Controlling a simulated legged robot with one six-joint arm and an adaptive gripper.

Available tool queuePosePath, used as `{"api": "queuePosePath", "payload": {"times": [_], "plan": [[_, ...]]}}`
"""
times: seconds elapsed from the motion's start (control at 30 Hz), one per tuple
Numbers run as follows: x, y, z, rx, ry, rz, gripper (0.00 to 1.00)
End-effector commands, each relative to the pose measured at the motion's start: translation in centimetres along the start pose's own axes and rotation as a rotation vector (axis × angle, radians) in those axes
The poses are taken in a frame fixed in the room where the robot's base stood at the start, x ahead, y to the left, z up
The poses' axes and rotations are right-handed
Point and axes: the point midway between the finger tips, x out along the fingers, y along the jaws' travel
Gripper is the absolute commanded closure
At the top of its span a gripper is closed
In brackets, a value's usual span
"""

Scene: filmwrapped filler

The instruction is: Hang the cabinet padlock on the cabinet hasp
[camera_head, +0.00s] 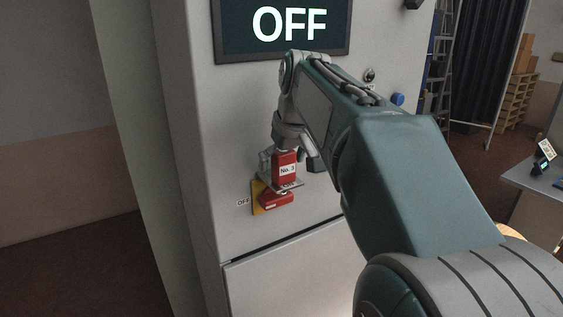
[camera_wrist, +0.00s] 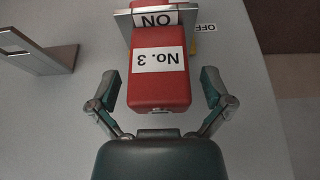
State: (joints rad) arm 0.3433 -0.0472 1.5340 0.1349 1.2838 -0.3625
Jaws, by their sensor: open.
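A red block marked "No. 3" (camera_head: 286,164), which I take for the padlock, stands upright at the cabinet front. It shows upside down in the wrist view (camera_wrist: 159,82). No shackle shows clearly. A grey metal bracket (camera_head: 294,187) crosses at its lower end; I cannot tell whether they are joined. My gripper (camera_wrist: 161,92) is open, its two fingers on either side of the block with gaps to both. In the wrist view a separate grey frame (camera_wrist: 38,50) sticks out from the cabinet at the left, with nothing on it. I cannot tell which fitting is the hasp.
A red switch handle (camera_head: 275,201) on a yellow plate (camera_head: 257,196) lies just below the block, by an "OFF" label (camera_head: 242,203). A dark screen reading "OFF" (camera_head: 233,48) is above. A blue button (camera_head: 397,99) is at the right. Floor at the left is clear.

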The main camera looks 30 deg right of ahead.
Motion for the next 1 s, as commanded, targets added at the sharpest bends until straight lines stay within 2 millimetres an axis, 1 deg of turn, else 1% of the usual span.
{"api": "queuePosePath", "payload": {"times": [0.07, 0.17, 0.27, 0.5, 0.6, 0.7, 0.83, 1.0], "plan": [[-0.2, 0.0, 0.0, 0.000, 0.001, 0.000, 0.00], [-1.2, 0.0, -0.1, 0.000, 0.003, 0.001, 0.00], [-3.0, 0.0, -0.1, 0.000, 0.005, 0.002, 0.00], [-8.1, 0.0, -0.1, 0.000, 0.003, 0.001, 0.00], [-9.8, 0.0, -0.1, 0.001, 0.003, 0.002, 0.00], [-11.0, 0.0, -0.1, 0.000, 0.000, 0.001, 0.00], [-11.8, 0.0, 0.0, 0.000, -0.001, 0.000, 0.00], [-11.9, -0.1, 0.0, 0.000, -0.002, 0.000, 0.00]]}}
